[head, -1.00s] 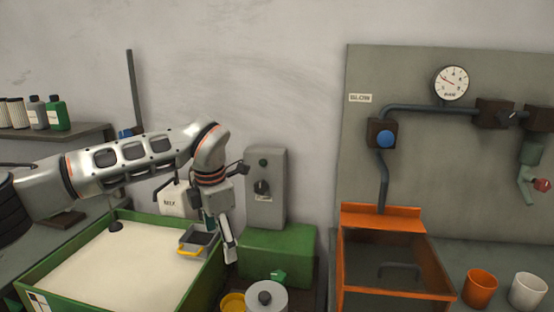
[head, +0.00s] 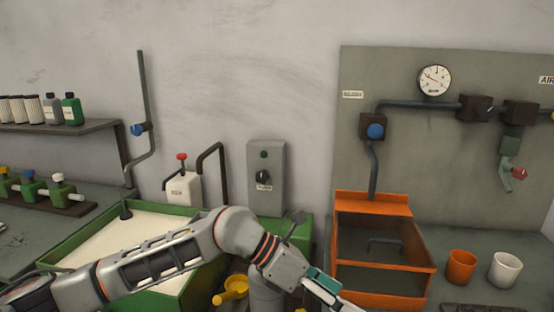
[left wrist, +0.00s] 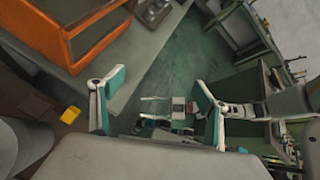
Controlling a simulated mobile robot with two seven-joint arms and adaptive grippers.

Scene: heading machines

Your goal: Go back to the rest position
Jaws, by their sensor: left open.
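My left arm comes in from the left across the lower part of the head view. My left gripper (head: 328,290) is at the bottom edge, in front of the orange-framed box, and partly cut off. In the left wrist view the left gripper (left wrist: 152,92) has its two teal-padded fingers spread wide with nothing between them. Beyond the fingers are the dark green floor (left wrist: 160,70) and some blurred equipment.
My arm covers part of the green tray of pale material (head: 95,245). A yellow scoop-like piece (head: 233,287) is beside the arm. The orange-framed box (head: 372,203), an orange cup (head: 461,266) and a white cup (head: 505,269) stand to the right.

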